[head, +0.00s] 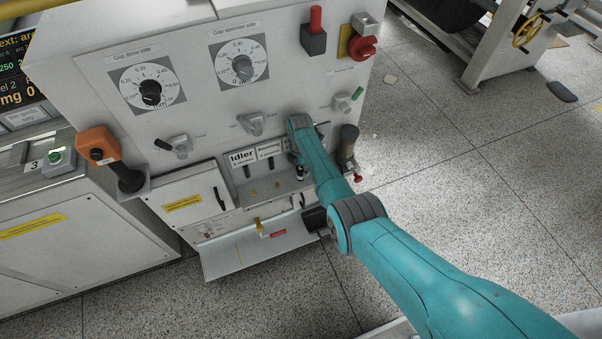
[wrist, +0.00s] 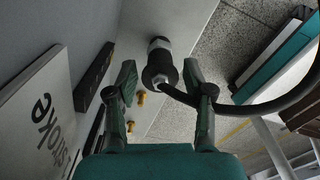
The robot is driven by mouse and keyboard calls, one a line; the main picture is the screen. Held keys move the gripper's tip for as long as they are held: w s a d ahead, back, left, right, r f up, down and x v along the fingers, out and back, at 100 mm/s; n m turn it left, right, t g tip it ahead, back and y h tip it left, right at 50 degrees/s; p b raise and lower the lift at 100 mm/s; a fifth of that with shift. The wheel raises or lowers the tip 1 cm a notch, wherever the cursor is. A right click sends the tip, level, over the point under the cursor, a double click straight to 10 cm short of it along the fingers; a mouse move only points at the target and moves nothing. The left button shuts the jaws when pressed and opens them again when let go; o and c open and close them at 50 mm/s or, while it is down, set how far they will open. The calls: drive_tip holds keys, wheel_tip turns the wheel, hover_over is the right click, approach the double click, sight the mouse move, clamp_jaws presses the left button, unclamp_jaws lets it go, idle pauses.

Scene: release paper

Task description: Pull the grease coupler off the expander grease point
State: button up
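The grease coupler (wrist: 160,72) is a black ribbed cylinder with a silver collar, at the upper middle of the wrist view. Its far end meets the light panel ledge, and the grease point under it is hidden. A black hose (wrist: 250,108) runs from its near end to the right. My gripper (wrist: 159,77) is open, one finger on each side of the coupler, with visible gaps. In the head view the coupler (head: 300,172) shows small beside my arm, and my gripper is mostly hidden there. The label above the coupler is covered, so I cannot read its name.
Two bare brass grease points (wrist: 140,98) stand beside the coupler, under label plates including "Idler" (head: 242,157). A grey cylinder with a red knob (head: 358,179) is right of my arm. Open floor lies to the right.

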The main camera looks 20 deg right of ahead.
sight(300, 168)
clamp_jaws()
drive_tip(key=shift+r, duration=2.45)
